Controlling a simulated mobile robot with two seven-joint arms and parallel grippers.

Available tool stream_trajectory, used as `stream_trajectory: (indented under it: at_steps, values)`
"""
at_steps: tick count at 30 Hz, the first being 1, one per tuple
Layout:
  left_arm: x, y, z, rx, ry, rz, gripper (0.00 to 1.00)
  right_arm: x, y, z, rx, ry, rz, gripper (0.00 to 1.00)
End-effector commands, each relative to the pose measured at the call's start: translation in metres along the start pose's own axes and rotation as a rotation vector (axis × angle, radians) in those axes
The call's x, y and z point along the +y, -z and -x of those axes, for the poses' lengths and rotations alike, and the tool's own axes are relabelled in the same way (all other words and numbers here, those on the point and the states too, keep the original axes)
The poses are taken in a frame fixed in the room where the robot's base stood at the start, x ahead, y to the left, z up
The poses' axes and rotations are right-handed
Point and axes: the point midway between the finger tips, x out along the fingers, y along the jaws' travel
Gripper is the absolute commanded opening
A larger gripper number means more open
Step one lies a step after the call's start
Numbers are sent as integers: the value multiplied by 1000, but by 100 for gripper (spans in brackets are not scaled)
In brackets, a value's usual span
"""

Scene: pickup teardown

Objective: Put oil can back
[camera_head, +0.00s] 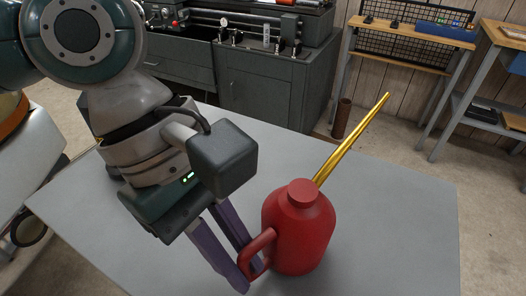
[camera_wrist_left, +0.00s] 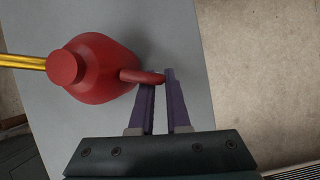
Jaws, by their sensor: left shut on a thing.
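The red oil can (camera_head: 300,232) with a long gold spout is upright at the grey table (camera_head: 395,215), and I cannot tell whether its base touches the top. Its spout (camera_head: 352,140) points up and to the right. My left gripper (camera_head: 246,280) is shut on the can's handle, at the can's left side. In the left wrist view the oil can (camera_wrist_left: 100,70) lies left of the fingers, with its handle between the fingertips (camera_wrist_left: 160,78). The can's far side and base are partly hidden. My right gripper is not in view.
A dark lathe cabinet (camera_head: 268,95) stands behind the table. A shelf unit (camera_head: 415,28) and a workbench (camera_head: 500,45) are at the back right. A brown cylinder (camera_head: 341,118) stands on the floor behind the table. The table's right part is clear.

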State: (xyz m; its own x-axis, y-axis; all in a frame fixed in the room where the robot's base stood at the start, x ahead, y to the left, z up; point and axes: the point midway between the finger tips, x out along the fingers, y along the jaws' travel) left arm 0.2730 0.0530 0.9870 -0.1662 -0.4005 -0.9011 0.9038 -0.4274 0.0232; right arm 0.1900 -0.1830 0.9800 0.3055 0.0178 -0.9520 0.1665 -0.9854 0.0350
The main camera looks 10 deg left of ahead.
Motion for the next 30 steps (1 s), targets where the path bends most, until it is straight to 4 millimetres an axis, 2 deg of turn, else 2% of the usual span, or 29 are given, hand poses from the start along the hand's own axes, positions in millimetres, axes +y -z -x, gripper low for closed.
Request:
stream_trajectory:
  at_steps: [12, 13, 21, 30]
  values:
    - [0, 2, -6, -2, -3, -2, 0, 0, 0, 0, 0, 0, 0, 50]
    - [0, 3, -7, 0, -1, 0, 16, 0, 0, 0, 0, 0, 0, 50]
    - [0, 3, -6, 0, -1, -1, 44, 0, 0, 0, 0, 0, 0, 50]
    - [0, 2, -3, 1, -2, -2, 44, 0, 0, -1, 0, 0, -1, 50]
